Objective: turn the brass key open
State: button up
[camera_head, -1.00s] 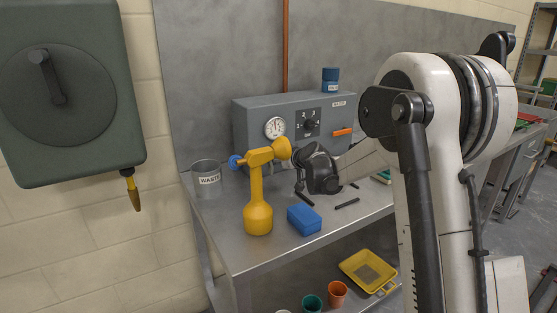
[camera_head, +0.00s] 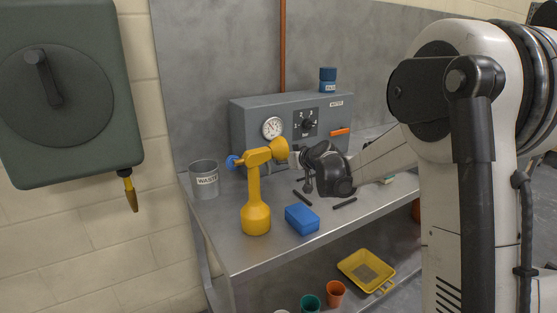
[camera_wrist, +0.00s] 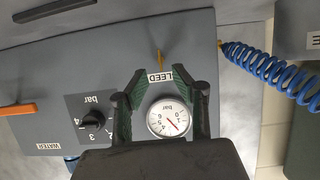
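The brass key (camera_wrist: 160,58) appears small and thin in the wrist view, beside the BLEED label (camera_wrist: 160,76) on the grey water panel (camera_wrist: 45,77). My gripper (camera_wrist: 160,73) is open, its green-padded fingers spread either side of the label. The key lies just past the fingertips, roughly midway between them; I see no contact. The gauge (camera_wrist: 168,118) shows between the fingers, its needle near the low end. In the head view my gripper's dark body is in front of the panel (camera_head: 245,120); its fingertips and the key are hidden there.
A tall yellow spouted object (camera_head: 256,215) stands close left of my gripper. A blue block (camera_head: 302,219), dark bars and a grey WASTE bucket (camera_head: 204,180) stand on the bench. A blue can (camera_head: 328,80) tops the panel.

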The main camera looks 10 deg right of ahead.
jog(key=v, duration=0.6)
jog(key=shift+s+r, duration=0.1)
jog(key=s+a+m+g+h, duration=0.1)
jog(key=s+a+g, duration=0.15)
jog(key=s, duration=1.35)
jog(key=s+a+m+g+h, duration=0.1)
jog(key=s+a+g, duration=0.15)
jog(key=s, duration=1.35)
jog(key=s+d+f+m+h, duration=0.2)
jog(key=s+f, duration=0.2)
jog(key=s, duration=0.7)
jog(key=shift+g, duration=0.4)
jog(key=r+p, duration=0.4)
jog(key=shift+s+a+r+p, duration=0.1)
jog(key=shift+s+r+p, duration=0.25)
jog(key=shift+s, duration=0.05)
